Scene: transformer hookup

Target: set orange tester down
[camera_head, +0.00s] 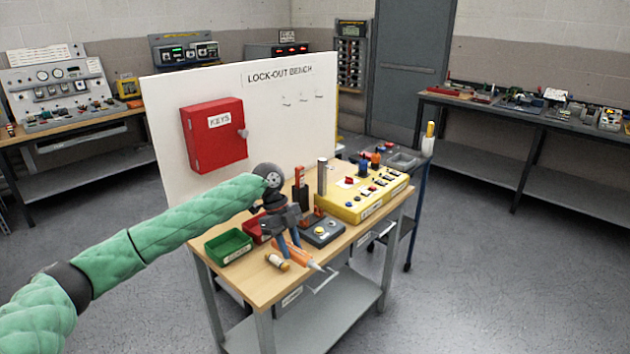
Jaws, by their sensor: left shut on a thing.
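My left gripper (285,236) reaches in from the left over the wooden lock-out bench (262,291). It is shut on the orange tester (299,255), a slim orange stick with a pale tip pointing toward the front right. The tester is tilted and low over the bench's front part, with its tip near the front edge. I cannot tell whether it touches the wood. The gripper hides part of the tester's rear end. My right gripper is not in view.
A green bin (228,247) and a partly hidden red bin stand left of the gripper. A small brown-and-white cylinder (278,263) lies close to the tester. A dark button box (323,233) and yellow panel (365,202) stand to the right. A white backboard (275,130) rises behind.

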